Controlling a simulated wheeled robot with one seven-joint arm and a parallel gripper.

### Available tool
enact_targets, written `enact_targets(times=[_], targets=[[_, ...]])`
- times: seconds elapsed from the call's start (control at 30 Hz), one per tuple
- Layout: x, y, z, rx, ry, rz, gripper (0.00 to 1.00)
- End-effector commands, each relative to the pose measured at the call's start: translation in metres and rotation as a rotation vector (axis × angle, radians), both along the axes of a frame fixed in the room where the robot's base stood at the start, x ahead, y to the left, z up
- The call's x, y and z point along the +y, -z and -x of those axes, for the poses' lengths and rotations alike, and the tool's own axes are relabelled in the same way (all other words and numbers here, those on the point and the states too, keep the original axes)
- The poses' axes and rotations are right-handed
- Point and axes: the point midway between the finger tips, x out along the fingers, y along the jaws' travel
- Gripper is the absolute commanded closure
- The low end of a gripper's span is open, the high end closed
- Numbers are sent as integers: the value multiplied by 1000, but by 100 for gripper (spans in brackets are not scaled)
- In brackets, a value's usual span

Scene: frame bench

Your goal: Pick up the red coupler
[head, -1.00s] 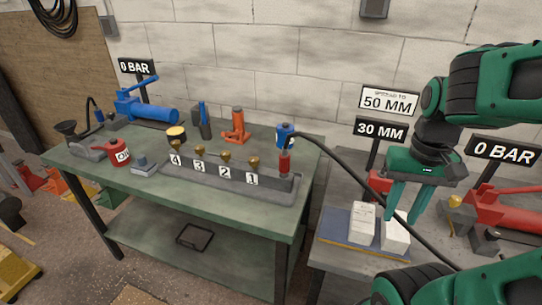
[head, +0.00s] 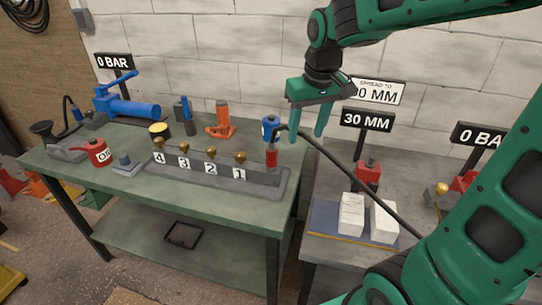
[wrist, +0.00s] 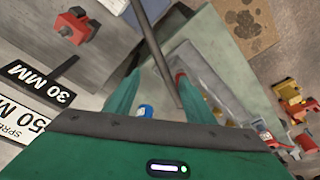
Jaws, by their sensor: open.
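The red coupler (head: 271,158) stands upright at the right end of the grey manifold (head: 225,179) on the green bench. My gripper (head: 307,138) is open and empty, pointing down, just right of the blue coupler in the head view. In the wrist view, the blue coupler (wrist: 146,110) shows between the fingers of my gripper (wrist: 159,73). A bit of red (wrist: 180,77) shows by the right fingertip there; most of it is hidden by the finger.
Several brass knobs (head: 240,157) line the manifold. An orange bottle jack (head: 222,120) stands behind. White blocks (head: 351,215) rest on the lower right table.

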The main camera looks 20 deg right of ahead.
Motion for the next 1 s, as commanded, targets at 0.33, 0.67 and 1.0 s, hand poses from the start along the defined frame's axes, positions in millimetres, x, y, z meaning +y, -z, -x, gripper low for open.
enact_targets(times=[0.33, 0.67, 1.0], targets=[[61, 0, -52, -51, -151, -15, 51], [60, 42, -63, -51, -148, -14, 51], [61, 73, -69, -48, -148, -14, 51]])
